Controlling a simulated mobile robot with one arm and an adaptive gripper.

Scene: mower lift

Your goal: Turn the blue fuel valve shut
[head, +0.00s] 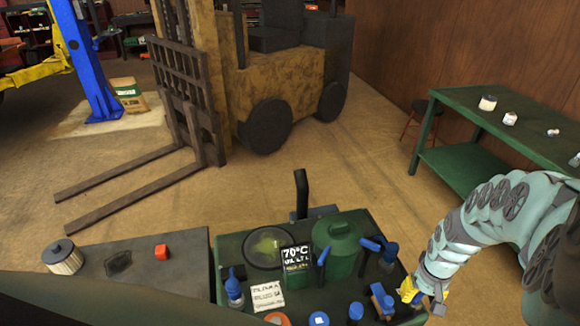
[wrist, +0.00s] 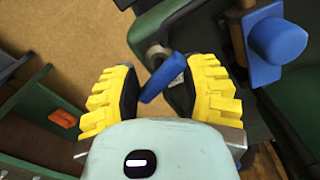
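A small blue lever (wrist: 162,77), which looks like the fuel valve handle, sits at a slant between my gripper's yellow fingers in the wrist view, beside a grey round fitting (wrist: 155,55). My gripper (wrist: 158,92) is open around it. The lever lies close to the right finger; I cannot tell if they touch. In the head view my gripper (head: 411,291) is at the right edge of the green machine (head: 230,245); the lever is not clearly visible there.
A blue knob on a blue plate (wrist: 278,40) stands just right of the fingers; it also shows in the head view (head: 381,298). A green bench (head: 480,115) stands at right, a forklift (head: 255,75) behind.

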